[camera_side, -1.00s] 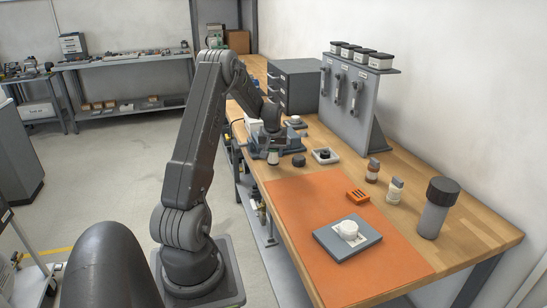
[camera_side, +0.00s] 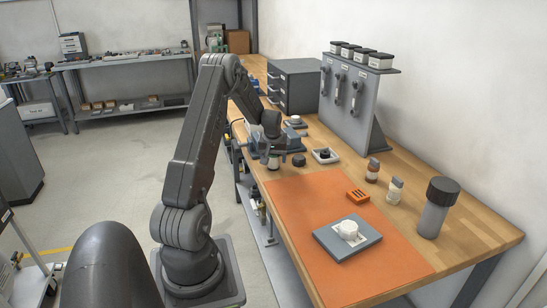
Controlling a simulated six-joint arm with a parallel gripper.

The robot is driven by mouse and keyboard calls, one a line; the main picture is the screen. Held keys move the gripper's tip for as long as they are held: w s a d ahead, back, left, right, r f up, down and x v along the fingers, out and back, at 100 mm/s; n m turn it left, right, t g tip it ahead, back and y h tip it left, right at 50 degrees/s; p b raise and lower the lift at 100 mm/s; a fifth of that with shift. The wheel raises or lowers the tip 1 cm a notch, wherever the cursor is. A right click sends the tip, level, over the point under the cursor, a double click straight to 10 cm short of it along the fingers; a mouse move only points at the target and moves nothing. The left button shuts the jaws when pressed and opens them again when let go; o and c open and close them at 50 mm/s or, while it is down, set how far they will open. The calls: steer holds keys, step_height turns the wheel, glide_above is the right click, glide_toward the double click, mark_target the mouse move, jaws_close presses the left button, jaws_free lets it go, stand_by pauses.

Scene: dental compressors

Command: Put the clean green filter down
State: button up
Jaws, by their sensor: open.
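My gripper (camera_side: 273,155) is low over the left edge of the workbench, just beyond the far left corner of the orange mat, and is open. A small pale piece (camera_side: 273,164) shows right below it; I cannot tell if it is a fingertip or a separate part. I cannot make out a green filter anywhere; the wrist and a blue-grey vise-like fixture (camera_side: 293,143) crowd that spot.
A dark round cap (camera_side: 299,160) and a white tray (camera_side: 326,160) with a black part are to the right. The orange mat (camera_side: 310,205) bears a grey plate (camera_side: 330,243) with a white round part and an orange slotted block (camera_side: 357,195). Bottles (camera_side: 394,190) and a dark-capped canister (camera_side: 434,215) stand right.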

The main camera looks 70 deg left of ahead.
steer(key=v, duration=1.2)
steer(key=w+d+r+m+t, duration=0.1)
steer(key=d+r+m, duration=0.15)
steer(key=d, duration=0.45)
steer(key=w+d+r+m, duration=0.15)
steer(key=d+r, duration=0.25)
steer(key=d, duration=0.4)
steer(key=w+d+r+m+t, duration=0.1)
steer(key=d+r, duration=0.2)
steer(key=d, duration=0.4)
steer(key=s+d+m+t+h, duration=0.1)
steer(key=s+d+m, duration=0.3)
steer(key=d, duration=0.7)
steer(key=s+d+m+t+h, duration=0.1)
steer(key=s+d+m, duration=0.3)
steer(key=s+d, duration=0.5)
steer(key=shift+d+r+h, duration=0.25)
steer(key=shift+d+h, duration=0.35)
steer(key=shift+d, duration=0.45)
